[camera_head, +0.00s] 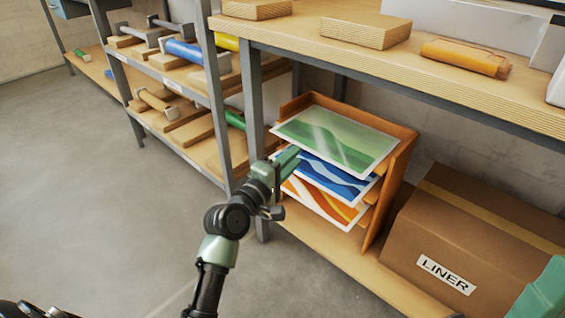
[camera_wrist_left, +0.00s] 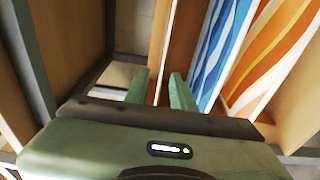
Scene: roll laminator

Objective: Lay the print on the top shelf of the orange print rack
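The orange print rack (camera_head: 399,166) stands on the lower shelf, under the bench. A green print (camera_head: 338,140) lies at its top level, its front corners reaching past the rack. A blue print (camera_head: 332,177) and an orange print (camera_head: 318,203) lie on the levels below. My left gripper (camera_head: 290,158) is at the rack's front left, close to the prints' left edges. In the left wrist view its fingers (camera_wrist_left: 158,90) are apart with nothing seen held between them. The blue print (camera_wrist_left: 219,45) and orange print (camera_wrist_left: 268,55) show there right of the fingers. The green print is not clear there.
A cardboard box labelled LINER (camera_head: 447,272) stands right of the rack. A grey shelf post (camera_head: 253,120) is close left of my gripper. The bench top (camera_head: 310,40) overhangs the rack. A green part of mine shows at the lower right edge. Floor at left is clear.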

